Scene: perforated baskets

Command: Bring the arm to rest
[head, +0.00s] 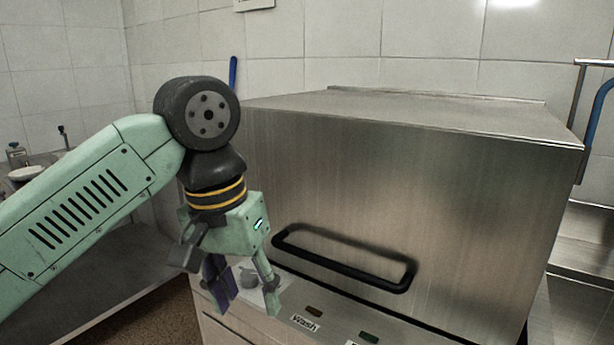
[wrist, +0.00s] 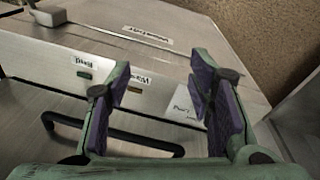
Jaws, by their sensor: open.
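My arm (head: 90,195) is pale green and reaches in from the left in the head view. My gripper (head: 245,290) points downward in front of a steel machine (head: 420,190), left of its black bar handle (head: 345,262). In the wrist view my gripper (wrist: 160,105) shows its two purple-padded fingers spread apart with nothing between them. Beyond the fingers is the machine's front panel with labels. The black handle (wrist: 120,140) runs below and behind the left finger in that view. I cannot tell how far the gripper is from the panel.
A label reading "Wash" (head: 304,323) and small buttons (head: 369,337) sit on the panel below the handle. A steel counter (head: 90,290) stands at the left, and steel shelving (head: 585,240) at the right. A tiled wall (head: 330,40) closes the back.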

